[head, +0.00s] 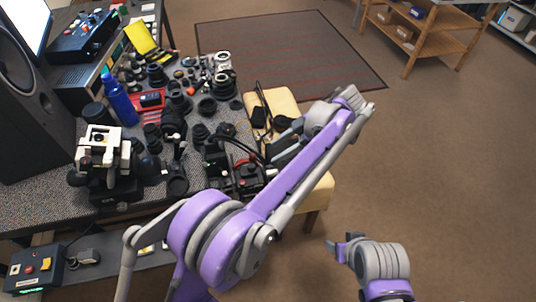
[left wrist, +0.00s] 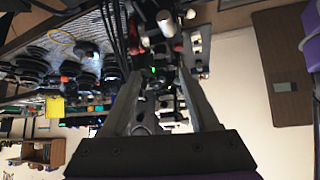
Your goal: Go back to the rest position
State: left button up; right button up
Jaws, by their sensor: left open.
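My left arm reaches from the bottom left of the head view up to the right, then its wrist bends back toward the table. My left gripper (head: 274,148) is beside the table's right edge, above a yellow-cushioned seat, with its fingers partly hidden among dark items. In the left wrist view its two fingers (left wrist: 158,80) are apart, with nothing held between them. Dark parts and cables show beyond the fingertips. My right arm's end (head: 345,247) shows at the lower right, away from the table; its jaws are not clear.
The table (head: 40,207) is crowded with lenses, a blue bottle (head: 120,100), a white device (head: 103,143) and a speaker (head: 28,100). The yellow seat (head: 284,103) stands at its right. A wooden shelf (head: 430,42) is far back. The brown floor on the right is clear.

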pick_arm(q)
jog(key=shift+d+r, duration=0.45)
jog(key=s+a+r+m+t+h+p, duration=0.1)
jog(key=s+a+m+h, duration=0.1)
jog(key=s+a+m, duration=0.35)
jog(key=s+a+r+m+h+p, duration=0.1)
jog(key=s+a+r+m+h, duration=0.15)
jog(key=a, duration=0.65)
jog(key=s+a+f+m+t+h+p, duration=0.1)
jog(key=s+a+f+m+t+h, duration=0.1)
jog(key=s+m, duration=0.3)
jog(key=s+a+f+m+t+h+p, duration=0.1)
jog(key=s+a+f+m, duration=0.3)
jog(key=s, duration=0.5)
jog(key=shift+s+a+m+t+h+p, duration=0.15)
jog(key=shift+s+m+t+h+p, duration=0.2)
jog(key=shift+m+t+h, duration=0.35)
